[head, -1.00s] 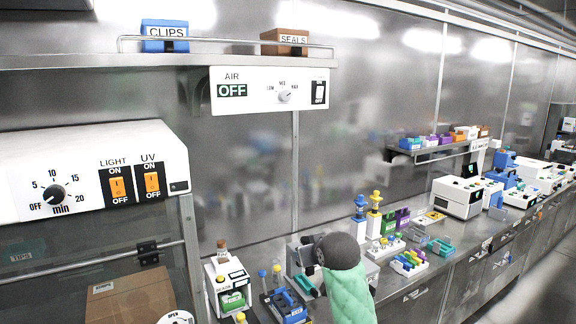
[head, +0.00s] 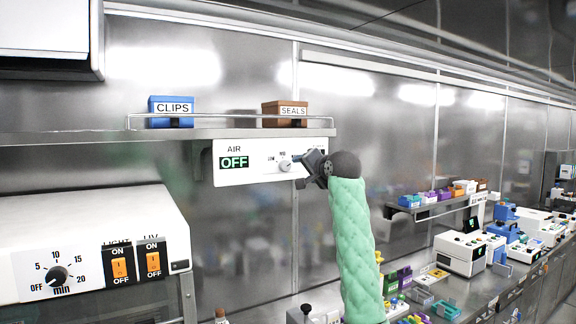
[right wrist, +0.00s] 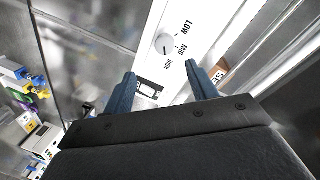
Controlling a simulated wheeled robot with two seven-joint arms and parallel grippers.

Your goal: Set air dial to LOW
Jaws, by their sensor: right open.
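The air panel (head: 258,176) is a white box under the shelf, with a dark display reading OFF. Its small pale dial (head: 285,165) also shows in the right wrist view (right wrist: 163,44), beside the printed LOW, MID and HIGH. Its mark seems turned toward HIGH, but it is too small to be sure. My right gripper (head: 304,168) is raised at the panel's right part and hides the switch there. In the right wrist view the right gripper (right wrist: 162,76) is open and empty. The dial lies beyond its fingertips, apart from them. My left gripper is not in view.
The shelf (head: 90,138) with its rail is just above the panel, holding a blue CLIPS box (head: 172,111) and a brown SEALS box (head: 285,113). A white timer unit (head: 100,235) stands lower left. Space directly below the panel looks clear.

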